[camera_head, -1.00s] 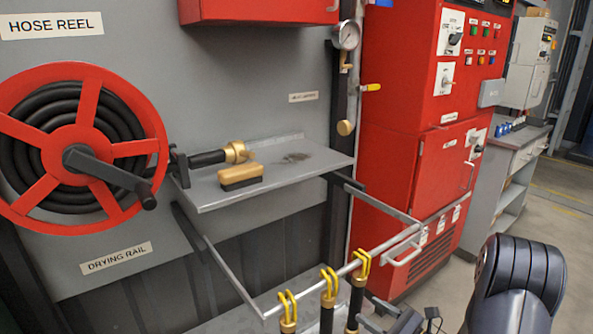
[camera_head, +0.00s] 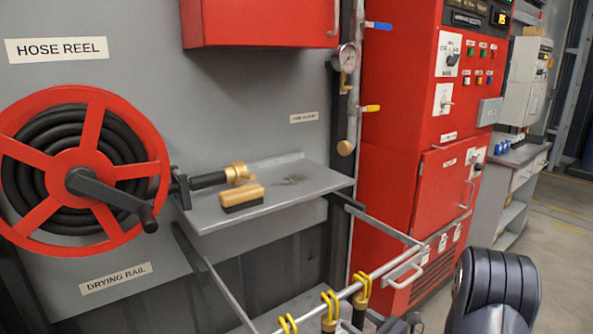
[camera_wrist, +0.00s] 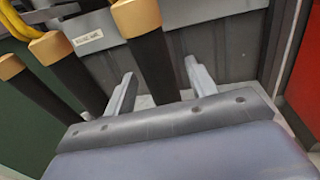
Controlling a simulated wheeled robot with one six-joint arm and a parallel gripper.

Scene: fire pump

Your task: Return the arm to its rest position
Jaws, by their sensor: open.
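My gripper (camera_wrist: 159,72) shows in the wrist view as two grey fingers spread apart, with nothing held between them. A black hose with a gold end (camera_wrist: 137,18) is seen beyond and between the fingers. My dark ribbed arm (camera_head: 497,290) rises at the lower right of the head view. In that view my gripper is mostly cut off at the bottom edge, so its fingers cannot be made out there.
Hoses hang by yellow loops (camera_head: 330,303) from the drying rail (camera_head: 375,275), close to my gripper. A shelf (camera_head: 290,195) holds a brush (camera_head: 242,196) and a brass nozzle (camera_head: 238,174). The hose reel (camera_head: 75,170) is left, the red pump cabinet (camera_head: 415,190) right. Floor (camera_head: 565,225) is clear at far right.

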